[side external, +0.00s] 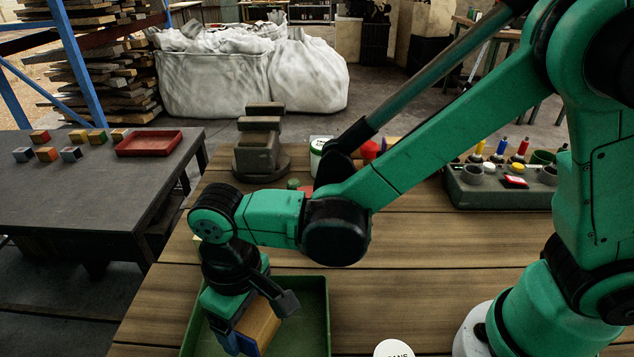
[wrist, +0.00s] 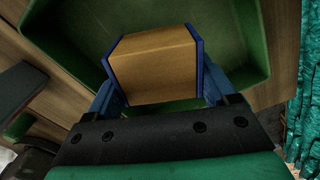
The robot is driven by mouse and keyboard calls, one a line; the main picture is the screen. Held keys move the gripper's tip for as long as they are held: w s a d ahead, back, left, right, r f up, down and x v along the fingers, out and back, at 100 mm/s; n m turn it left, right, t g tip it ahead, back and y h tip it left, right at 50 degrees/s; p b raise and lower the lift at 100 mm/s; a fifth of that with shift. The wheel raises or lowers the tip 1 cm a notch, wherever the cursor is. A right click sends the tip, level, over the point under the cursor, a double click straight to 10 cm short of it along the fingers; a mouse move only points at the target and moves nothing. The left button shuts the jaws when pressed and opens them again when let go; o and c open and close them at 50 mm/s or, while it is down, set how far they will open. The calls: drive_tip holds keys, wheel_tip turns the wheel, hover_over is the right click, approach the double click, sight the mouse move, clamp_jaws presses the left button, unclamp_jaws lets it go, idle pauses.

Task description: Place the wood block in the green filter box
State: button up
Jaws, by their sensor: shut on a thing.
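The wood block (side external: 258,323) is a light brown block, also seen large in the wrist view (wrist: 155,62). My gripper (side external: 245,330) is shut on it, with a blue finger pad on each side in the wrist view (wrist: 154,68). The green filter box (side external: 317,300) is an open, shallow tray at the front of the wooden table. My gripper and the block are over the box. In the wrist view the box's wall (wrist: 247,30) shows behind the block. I cannot tell whether the block touches the box floor.
A grey vise (side external: 262,150) stands behind the box on the wooden table (side external: 450,265). A green tool holder (side external: 500,190) is at the right. A white-lidded can (side external: 393,349) is at the front edge. A dark side table at the left holds small cubes and a red tray (side external: 149,143).

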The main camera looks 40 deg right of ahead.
drive_tip(key=shift+f, duration=1.35)
drive_tip(key=shift+f, duration=0.15)
drive_tip(key=o, duration=1.3)
drive_tip(key=shift+c, duration=0.2)
